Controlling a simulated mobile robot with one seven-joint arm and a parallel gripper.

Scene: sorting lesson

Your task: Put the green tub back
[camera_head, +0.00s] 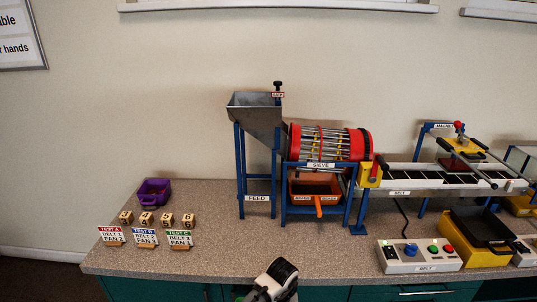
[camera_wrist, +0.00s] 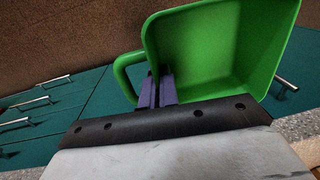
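The green tub (camera_wrist: 225,45) fills the upper right of the wrist view, its open inside facing the camera and a loop handle (camera_wrist: 122,75) on its left side. My gripper (camera_wrist: 158,88) has its two purple fingers close together at the tub's handle-side wall, with the wall seemingly pinched between them. The tub appears held in front of the cabinet doors. In the head view, my pale wrist (camera_head: 275,281) is at the bottom centre, by the counter's front edge; the fingertips and the tub cannot be made out there.
The speckled counter (camera_head: 200,225) holds a purple tub (camera_head: 153,191), several numbered blocks and label cards at the left. A hopper (camera_head: 255,115) and red sieve drum (camera_head: 325,142) stand over an orange tub (camera_head: 315,188). A control box (camera_head: 418,256) and black tray (camera_head: 478,226) are at right.

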